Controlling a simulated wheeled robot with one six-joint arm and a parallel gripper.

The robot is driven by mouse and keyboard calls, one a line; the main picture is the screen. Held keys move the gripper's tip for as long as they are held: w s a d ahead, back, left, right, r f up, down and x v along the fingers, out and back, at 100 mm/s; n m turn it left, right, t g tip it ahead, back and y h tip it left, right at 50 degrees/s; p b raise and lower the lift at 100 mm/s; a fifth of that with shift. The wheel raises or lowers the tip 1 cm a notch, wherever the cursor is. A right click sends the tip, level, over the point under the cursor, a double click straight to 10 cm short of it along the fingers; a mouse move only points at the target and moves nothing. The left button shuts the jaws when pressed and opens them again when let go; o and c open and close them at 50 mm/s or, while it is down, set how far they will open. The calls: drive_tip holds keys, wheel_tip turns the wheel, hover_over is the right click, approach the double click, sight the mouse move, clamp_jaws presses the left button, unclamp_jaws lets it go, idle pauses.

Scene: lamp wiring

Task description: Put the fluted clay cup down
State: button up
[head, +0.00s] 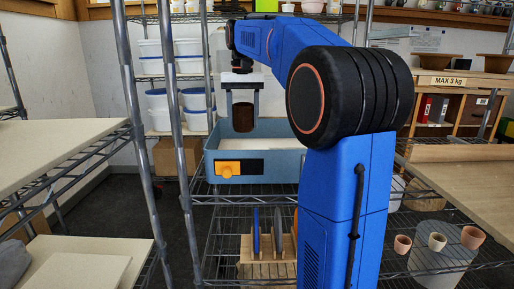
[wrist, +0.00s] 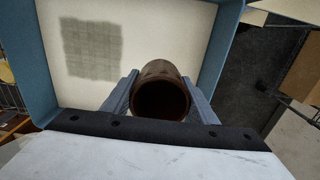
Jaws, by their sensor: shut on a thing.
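My gripper (head: 243,122) is shut on the fluted clay cup (head: 243,113), a dark brown cup. In the wrist view the cup (wrist: 161,72) sits between my two fingers with its round open mouth toward the camera. The fluting is too small to make out. The cup is over a blue-walled tray (head: 280,159) with a pale floor, which also shows in the wrist view (wrist: 40,60). In the head view the cup's lower end shows above the tray's front wall. I cannot tell how far it is from the floor.
A greyish square patch (wrist: 92,48) marks the tray floor, left of the cup in the wrist view. The tray stands on a wire rack with upright posts (head: 180,120).

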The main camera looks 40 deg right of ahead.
sight(243, 109)
wheel_tip(243, 109, down, 9)
drive_tip(key=shift+r, duration=0.1)
idle(0.4)
drive_tip(key=o, duration=1.2)
drive_tip(key=shift+o, duration=0.2)
wheel_tip(243, 109, up, 12)
drive_tip(key=shift+s+f, duration=0.1)
